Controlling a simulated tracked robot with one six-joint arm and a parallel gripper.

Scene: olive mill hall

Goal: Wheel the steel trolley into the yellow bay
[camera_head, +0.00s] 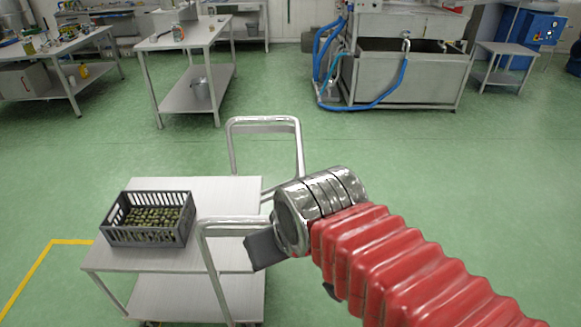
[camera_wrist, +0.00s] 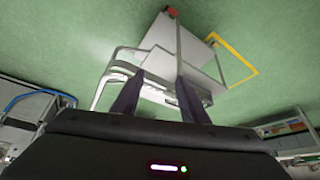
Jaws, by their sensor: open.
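My gripper (camera_head: 264,250) is by the nearer handle (camera_head: 207,250), jaws open; one finger shows. In the wrist view, my gripper (camera_wrist: 160,98) has its two dark fingers apart, close to the trolley's tubing (camera_wrist: 122,70). Whether a bar lies between them I cannot tell. The yellow bay line (camera_head: 70,242) runs behind the trolley at left; its corner also shows in the wrist view (camera_wrist: 256,71).
A steel table (camera_head: 195,35) stands behind, with another bench (camera_head: 60,48) at the left. A large steel tank (camera_head: 405,75) with blue hoses stands at the back right, beside a small table (camera_head: 503,50). The green floor between is clear.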

